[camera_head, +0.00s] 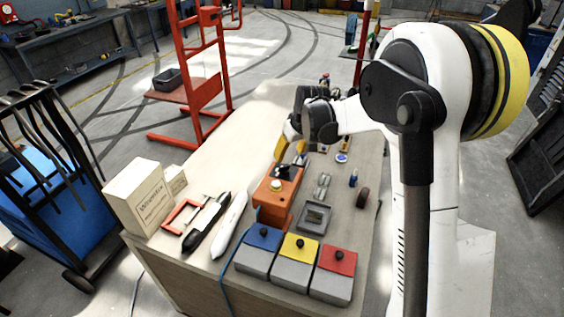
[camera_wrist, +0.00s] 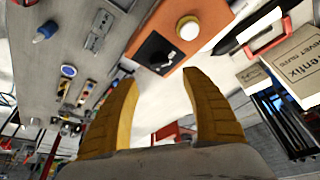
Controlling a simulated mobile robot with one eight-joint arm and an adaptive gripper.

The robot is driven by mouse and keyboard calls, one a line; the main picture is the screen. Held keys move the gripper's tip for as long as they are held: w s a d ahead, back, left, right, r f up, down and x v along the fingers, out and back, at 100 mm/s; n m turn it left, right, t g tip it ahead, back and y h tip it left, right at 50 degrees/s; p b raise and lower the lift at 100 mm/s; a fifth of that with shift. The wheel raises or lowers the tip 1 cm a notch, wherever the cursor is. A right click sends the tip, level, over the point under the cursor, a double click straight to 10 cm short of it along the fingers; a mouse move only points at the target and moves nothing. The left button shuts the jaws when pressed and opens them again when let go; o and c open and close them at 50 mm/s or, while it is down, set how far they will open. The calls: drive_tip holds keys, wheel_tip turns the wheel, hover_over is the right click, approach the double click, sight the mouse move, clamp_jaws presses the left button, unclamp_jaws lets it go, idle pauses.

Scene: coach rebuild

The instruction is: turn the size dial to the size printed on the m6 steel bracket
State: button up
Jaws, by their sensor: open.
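An orange box (camera_head: 272,205) stands on the workbench with a black dial (camera_head: 283,171) and a pale round button (camera_head: 276,185) on top.
Blue (camera_head: 259,248), yellow (camera_head: 298,257) and red-lidded (camera_head: 334,272) bins stand at the near edge. A grey square tray (camera_head: 315,217) sits behind them. A cardboard box (camera_head: 140,197), red frame (camera_head: 184,215) and black and white tools lie left. Small parts lie right of the orange box.

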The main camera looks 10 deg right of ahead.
sight(284, 166)
drive_tip(key=x, duration=0.9)
drive_tip(key=shift+f, duration=0.1)
drive_tip(key=c, duration=1.2)
